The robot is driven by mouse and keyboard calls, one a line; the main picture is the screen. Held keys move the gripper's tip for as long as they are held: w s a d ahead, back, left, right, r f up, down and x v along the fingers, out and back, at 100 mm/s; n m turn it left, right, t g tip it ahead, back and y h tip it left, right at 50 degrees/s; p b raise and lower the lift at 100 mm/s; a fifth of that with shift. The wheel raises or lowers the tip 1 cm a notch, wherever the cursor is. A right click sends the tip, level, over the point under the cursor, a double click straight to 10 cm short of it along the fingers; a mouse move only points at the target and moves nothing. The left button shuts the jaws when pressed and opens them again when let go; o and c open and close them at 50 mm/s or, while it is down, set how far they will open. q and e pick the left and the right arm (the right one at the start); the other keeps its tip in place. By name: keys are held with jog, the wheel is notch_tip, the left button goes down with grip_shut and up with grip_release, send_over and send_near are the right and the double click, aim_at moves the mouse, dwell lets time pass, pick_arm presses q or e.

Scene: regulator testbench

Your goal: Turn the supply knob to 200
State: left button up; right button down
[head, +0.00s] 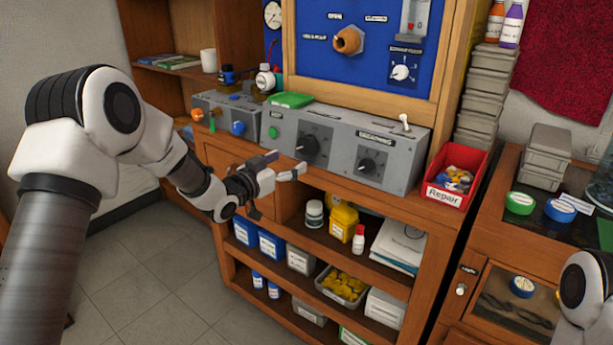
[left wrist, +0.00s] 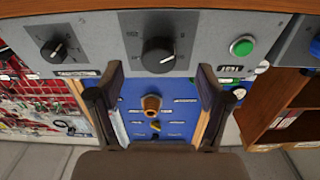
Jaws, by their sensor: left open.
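A grey console (head: 343,146) on the bench carries a large black knob (head: 310,145) and a second black knob (head: 369,165) to its right. I cannot read which label says supply, nor a setting of 200. My left gripper (head: 285,167) is open and empty in front of the console, just below and left of the large knob. In the left wrist view, which is upside down, the large knob (left wrist: 158,54) lies between the lines of the two spread fingers (left wrist: 161,78), apart from them. The second knob (left wrist: 57,49) is at the left. My right gripper is out of view.
A green button (head: 273,132) and a toggle switch (head: 405,121) are on the console. A smaller grey box (head: 225,113) stands left, a red bin (head: 457,176) right. A blue panel (head: 325,62) with a small dial (head: 403,72) rises behind. Open shelves hold bottles below.

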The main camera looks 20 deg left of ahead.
aim_at(304, 148)
pick_arm(q)
jog(key=x, duration=0.2)
jog(key=r+x, duration=0.1)
jog(key=x, duration=0.4)
jog(key=shift+w+d+r+p, duration=0.2)
jog(key=shift+w+r+p, duration=0.05)
jog(key=shift+p, duration=0.05)
jog(key=c, duration=1.2)
